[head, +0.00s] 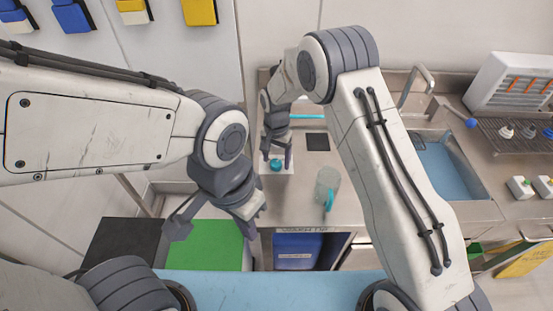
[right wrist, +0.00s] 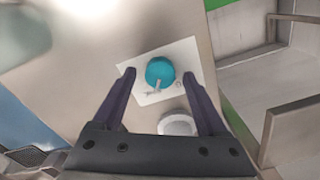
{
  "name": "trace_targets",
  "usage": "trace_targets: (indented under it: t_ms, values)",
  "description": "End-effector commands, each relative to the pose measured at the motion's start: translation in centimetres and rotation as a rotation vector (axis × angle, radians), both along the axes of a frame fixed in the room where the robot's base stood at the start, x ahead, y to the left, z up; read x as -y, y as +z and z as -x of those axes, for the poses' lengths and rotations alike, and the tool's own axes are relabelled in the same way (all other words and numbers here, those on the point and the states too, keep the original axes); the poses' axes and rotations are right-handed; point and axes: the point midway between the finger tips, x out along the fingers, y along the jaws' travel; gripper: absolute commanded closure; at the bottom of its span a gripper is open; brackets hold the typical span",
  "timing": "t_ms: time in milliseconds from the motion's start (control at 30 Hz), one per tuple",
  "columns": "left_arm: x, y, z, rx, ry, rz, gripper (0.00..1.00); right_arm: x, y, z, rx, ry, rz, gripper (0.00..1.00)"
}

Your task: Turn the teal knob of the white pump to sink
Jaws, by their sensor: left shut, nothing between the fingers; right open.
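The teal knob (head: 276,165) sits on a white rectangular surface (head: 288,158) on the steel counter, at the centre of the head view. In the right wrist view the knob (right wrist: 160,72) is round, with a small pale pointer at its lower edge. A round white part (right wrist: 177,123) shows just below it, partly behind the gripper. My right gripper (right wrist: 159,74) is open, its fingers on either side of the knob in the picture; I see no contact. My left gripper (head: 248,228) is shut and empty, lower left of the counter. The pump's markings are too small to read.
A clear jug (head: 327,183) with a teal handle stands right of the knob. A sink (head: 447,168) with a tap is farther right, beside a rack and small bottles. A dark square (head: 318,142) lies behind the jug. A blue bin (head: 297,250) is under the counter.

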Motion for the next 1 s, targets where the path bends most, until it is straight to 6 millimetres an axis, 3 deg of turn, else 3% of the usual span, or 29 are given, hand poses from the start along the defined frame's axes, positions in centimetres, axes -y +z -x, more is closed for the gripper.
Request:
trace_targets:
  t_ms: [500,700,1000]
  values:
    - [0.0,-2.1,0.0,0.0,-0.001,0.0,1.0,0.0,8.8,-0.1,0.004,0.0,-0.001,0.24]
    - [0.0,-2.2,0.0,0.0,-0.001,0.0,1.0,0.0,10.1,0.0,0.002,-0.001,-0.001,0.24]
    - [0.0,-2.2,0.0,0.0,-0.001,0.0,1.0,0.0,10.1,0.0,0.001,0.0,0.0,0.24]
